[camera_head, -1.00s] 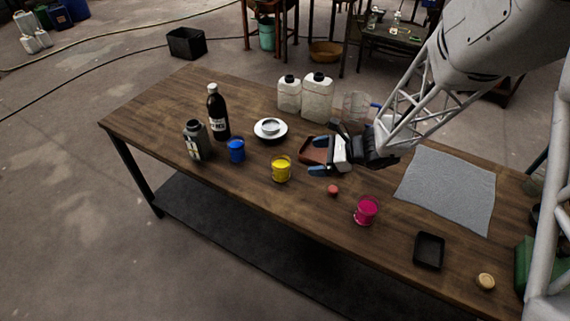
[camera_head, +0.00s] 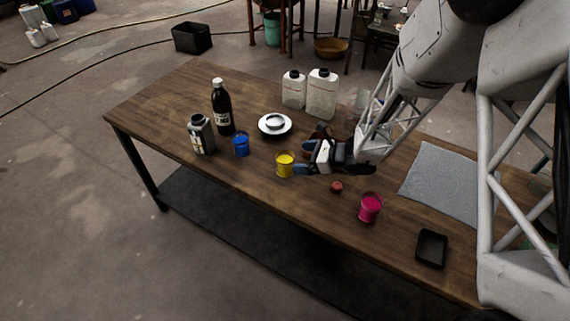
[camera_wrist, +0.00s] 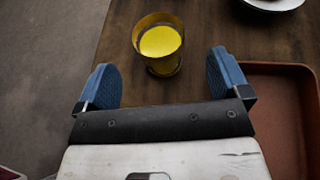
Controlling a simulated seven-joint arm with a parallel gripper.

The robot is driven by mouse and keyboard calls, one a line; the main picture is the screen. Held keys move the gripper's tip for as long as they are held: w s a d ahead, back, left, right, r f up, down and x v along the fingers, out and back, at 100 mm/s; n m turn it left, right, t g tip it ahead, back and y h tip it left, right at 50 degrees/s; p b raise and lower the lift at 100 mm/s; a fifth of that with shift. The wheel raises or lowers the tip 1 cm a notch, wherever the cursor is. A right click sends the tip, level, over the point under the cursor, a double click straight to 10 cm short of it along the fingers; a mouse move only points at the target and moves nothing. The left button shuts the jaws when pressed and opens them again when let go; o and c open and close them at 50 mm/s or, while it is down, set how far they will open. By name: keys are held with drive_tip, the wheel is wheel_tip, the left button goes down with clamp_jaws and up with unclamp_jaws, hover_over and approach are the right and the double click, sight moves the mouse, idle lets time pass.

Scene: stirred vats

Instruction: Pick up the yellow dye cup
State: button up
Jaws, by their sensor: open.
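The yellow dye cup (camera_head: 285,166) stands upright on the wooden table, between the blue cup and the magenta cup. In the wrist view the yellow dye cup (camera_wrist: 161,48) is a clear cup with yellow dye inside, just ahead of my gripper and between the lines of its fingers. My gripper (camera_head: 301,162) is just right of the cup in the head view. In the wrist view my gripper (camera_wrist: 164,78) is open, with two blue finger pads spread apart and nothing held.
A blue cup (camera_head: 240,146), grey container (camera_head: 201,137) and dark bottle (camera_head: 222,110) stand left. A magenta cup (camera_head: 370,207) and small red object (camera_head: 336,187) are right. A brown tray (camera_wrist: 275,95) lies right of my gripper; a white dish (camera_head: 274,126) is behind.

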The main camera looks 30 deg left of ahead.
sight(289, 157)
drive_tip(key=shift+x, duration=0.8)
drive_tip(key=shift+x, duration=2.6)
drive_tip(key=shift+s, duration=0.1)
drive_tip(key=shift+c, duration=0.2)
drive_tip(key=c, duration=1.1)
drive_tip(key=shift+o, duration=0.2)
drive_tip(key=shift+r, duration=0.1)
